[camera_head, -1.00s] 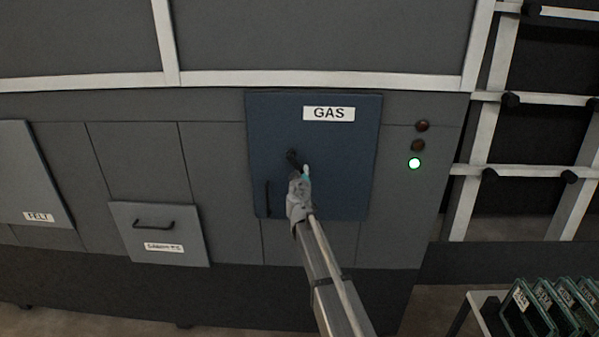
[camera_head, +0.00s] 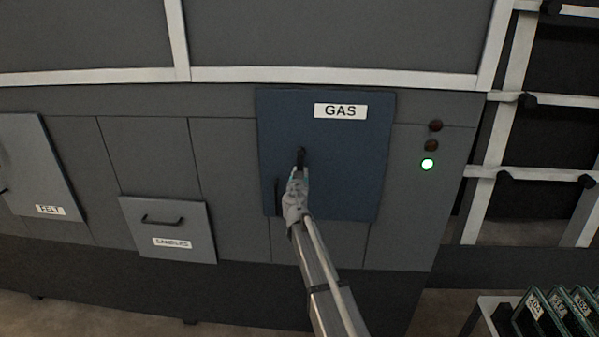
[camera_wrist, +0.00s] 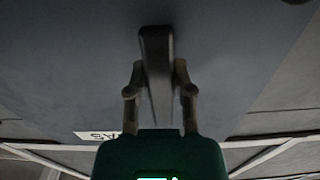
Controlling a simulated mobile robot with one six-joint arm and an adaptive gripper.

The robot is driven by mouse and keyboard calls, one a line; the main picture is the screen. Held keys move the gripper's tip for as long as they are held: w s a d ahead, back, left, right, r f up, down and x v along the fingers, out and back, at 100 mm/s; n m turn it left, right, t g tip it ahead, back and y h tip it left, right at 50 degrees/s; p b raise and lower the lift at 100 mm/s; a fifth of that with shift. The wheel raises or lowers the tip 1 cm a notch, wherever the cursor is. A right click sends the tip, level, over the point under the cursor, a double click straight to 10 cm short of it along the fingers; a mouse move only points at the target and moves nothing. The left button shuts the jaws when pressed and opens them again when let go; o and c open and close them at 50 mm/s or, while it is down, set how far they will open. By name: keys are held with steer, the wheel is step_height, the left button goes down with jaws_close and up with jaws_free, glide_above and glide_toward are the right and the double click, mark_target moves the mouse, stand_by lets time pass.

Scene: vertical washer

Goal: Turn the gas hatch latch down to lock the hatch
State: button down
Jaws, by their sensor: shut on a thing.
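The blue gas hatch (camera_head: 345,165) with its "GAS" label (camera_head: 340,111) lies flat against the grey machine front and looks closed. Its dark latch (camera_head: 301,156) is near the hatch's middle and hangs about vertical, pointing down. My gripper (camera_head: 300,174) comes from below and is shut on the lower part of the latch, which its fingers partly hide. In the wrist view the latch (camera_wrist: 155,50) stands upright between the two fingers (camera_wrist: 159,85), one on each side. The wrist picture is upside down, with the label at the bottom.
A dark vertical handle (camera_head: 278,196) is left of my gripper on the hatch. A lit green lamp (camera_head: 428,164) is at right. Lower left is a drawer with a black handle (camera_head: 162,220). A rack (camera_head: 485,172) and boxes (camera_head: 550,310) stand at right.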

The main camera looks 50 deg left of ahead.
steer(key=shift+d, duration=0.1)
steer(key=shift+c, duration=2.4)
jaws_free()
steer(key=v, duration=1.2)
